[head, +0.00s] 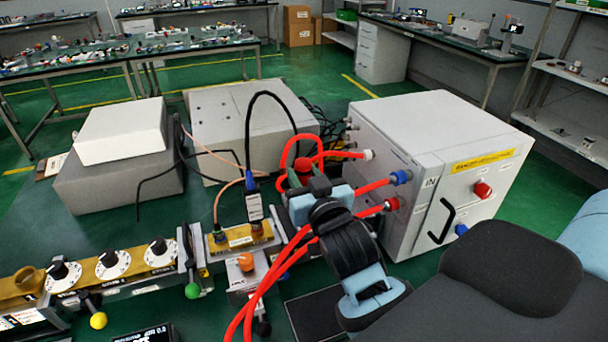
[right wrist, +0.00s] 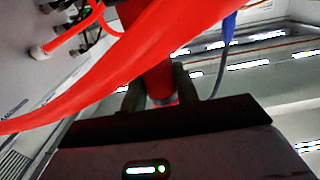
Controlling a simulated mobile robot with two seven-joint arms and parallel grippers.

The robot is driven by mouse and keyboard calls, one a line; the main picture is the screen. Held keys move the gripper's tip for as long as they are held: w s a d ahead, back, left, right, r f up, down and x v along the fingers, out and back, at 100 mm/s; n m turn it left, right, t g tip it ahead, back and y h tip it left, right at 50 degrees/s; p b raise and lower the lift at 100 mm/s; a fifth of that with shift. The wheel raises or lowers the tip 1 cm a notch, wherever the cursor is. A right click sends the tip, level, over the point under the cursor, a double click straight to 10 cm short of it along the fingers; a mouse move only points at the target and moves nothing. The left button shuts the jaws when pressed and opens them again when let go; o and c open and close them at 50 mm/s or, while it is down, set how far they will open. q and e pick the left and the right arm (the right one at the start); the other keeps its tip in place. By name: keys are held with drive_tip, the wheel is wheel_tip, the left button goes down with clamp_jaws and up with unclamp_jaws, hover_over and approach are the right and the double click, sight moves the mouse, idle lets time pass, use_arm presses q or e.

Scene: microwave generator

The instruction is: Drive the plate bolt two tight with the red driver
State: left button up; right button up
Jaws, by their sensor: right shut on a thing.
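My right gripper (head: 307,186) is in the middle of the head view, among the thick red hoses. In the right wrist view its two fingers (right wrist: 158,90) are shut on a red upright cylinder, which looks like the red driver (right wrist: 148,60). In the head view the driver is mostly hidden by the gripper and hoses. A gold plate (head: 238,238) with connectors lies just left of the gripper. I cannot make out plate bolt two, and the driver's tip is hidden. My left gripper is not in view.
Red hoses (head: 262,290) loop around my right gripper, and one crosses close before the wrist camera. A white generator box (head: 430,140) stands right. A dial panel (head: 112,264) with coloured knobs is at left. Grey boxes (head: 235,125) stand behind.

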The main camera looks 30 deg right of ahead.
sight(307, 166)
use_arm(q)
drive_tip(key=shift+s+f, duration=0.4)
use_arm(e)
drive_tip(key=shift+f, duration=1.05)
idle(2.0)
drive_tip(key=shift+r+p, duration=0.65)
drive_tip(key=shift+r, duration=0.85)
drive_tip(key=shift+r+p, duration=0.5)
drive_tip(key=shift+r, duration=0.75)
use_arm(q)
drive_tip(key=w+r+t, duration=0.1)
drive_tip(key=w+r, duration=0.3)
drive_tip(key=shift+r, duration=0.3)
use_arm(e)
drive_tip(key=shift+r, duration=2.05)
